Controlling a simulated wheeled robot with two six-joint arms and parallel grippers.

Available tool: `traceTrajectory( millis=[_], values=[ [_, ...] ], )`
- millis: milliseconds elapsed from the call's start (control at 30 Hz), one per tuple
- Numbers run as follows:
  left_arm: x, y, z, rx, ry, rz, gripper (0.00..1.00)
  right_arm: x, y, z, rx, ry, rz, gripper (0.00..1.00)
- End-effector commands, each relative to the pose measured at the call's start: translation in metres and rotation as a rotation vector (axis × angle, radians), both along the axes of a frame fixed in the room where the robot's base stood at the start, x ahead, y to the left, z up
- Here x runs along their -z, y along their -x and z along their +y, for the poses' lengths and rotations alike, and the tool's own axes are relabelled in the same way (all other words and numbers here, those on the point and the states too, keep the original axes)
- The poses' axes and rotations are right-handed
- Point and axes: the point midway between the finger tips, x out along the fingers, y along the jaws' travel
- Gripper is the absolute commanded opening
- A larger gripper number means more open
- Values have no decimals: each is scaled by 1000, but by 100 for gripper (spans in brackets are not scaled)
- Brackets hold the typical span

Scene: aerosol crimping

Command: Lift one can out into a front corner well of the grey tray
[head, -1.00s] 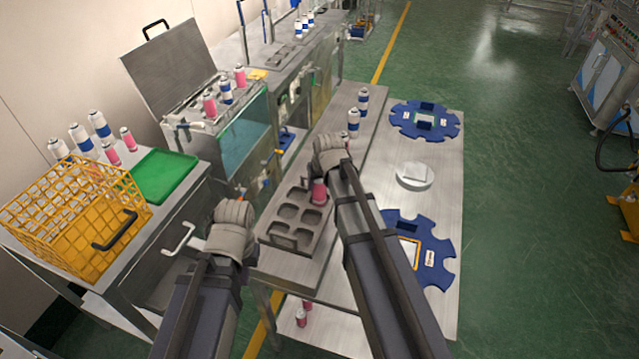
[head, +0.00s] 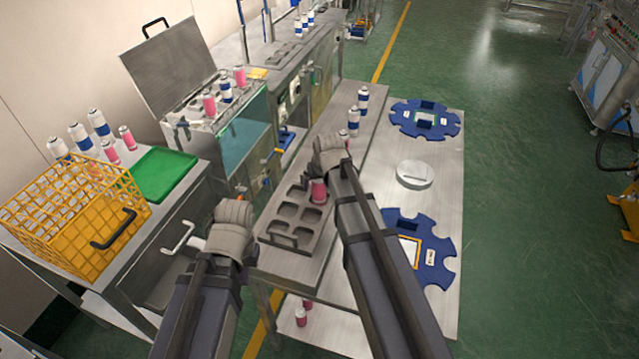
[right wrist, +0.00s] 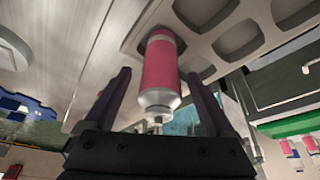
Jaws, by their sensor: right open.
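A pink can (head: 319,191) with a silver top stands upright in a far-right well of the grey tray (head: 297,250). It also shows in the right wrist view (right wrist: 160,72), its base in the well. My right gripper (right wrist: 160,98) is open with a finger on each side of this can, and a gap shows on both sides. In the head view my right gripper (head: 330,158) partly hides the can's surroundings. The tray's nearer wells look empty, including the front corner ones. My left gripper (head: 232,225) hangs left of the tray; its fingers cannot be made out.
Blue-and-white cans (head: 362,97) stand behind the tray on the bench. Blue notched discs (head: 425,120) and a round silver piece (head: 415,174) lie to the right. A yellow crate (head: 75,225) and green tray (head: 163,175) are on the left table.

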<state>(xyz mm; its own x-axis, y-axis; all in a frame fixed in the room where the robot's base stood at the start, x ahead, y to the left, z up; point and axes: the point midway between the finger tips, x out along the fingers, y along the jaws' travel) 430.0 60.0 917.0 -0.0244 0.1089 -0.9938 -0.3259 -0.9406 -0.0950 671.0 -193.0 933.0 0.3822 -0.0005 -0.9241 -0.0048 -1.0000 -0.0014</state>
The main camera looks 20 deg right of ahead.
Motion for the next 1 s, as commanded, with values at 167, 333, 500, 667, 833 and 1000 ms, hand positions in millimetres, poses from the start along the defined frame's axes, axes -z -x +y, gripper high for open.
traceTrajectory(
  millis=[167, 333, 500, 667, 833, 1000],
  values=[
    [-2, 0, 0, 0, 0, 0, 0, -2, 0, 0, 0, 0, 0, 89],
    [-11, 0, 0, 0, 0, 0, 0, -11, 4, 0, 0, 0, -1, 89],
    [-30, 0, 0, 0, 0, 0, 0, -30, 11, 0, 0, 0, 0, 89],
    [-52, 0, 0, 0, 0, 0, 0, -52, 20, 0, 0, 0, 0, 89],
    [-70, 0, 0, 0, 0, 0, 0, -70, 28, 0, 0, 0, 0, 89],
    [-73, 0, 0, 1, 0, 0, 0, -73, 30, 0, 0, 0, 0, 89]
  ],
)
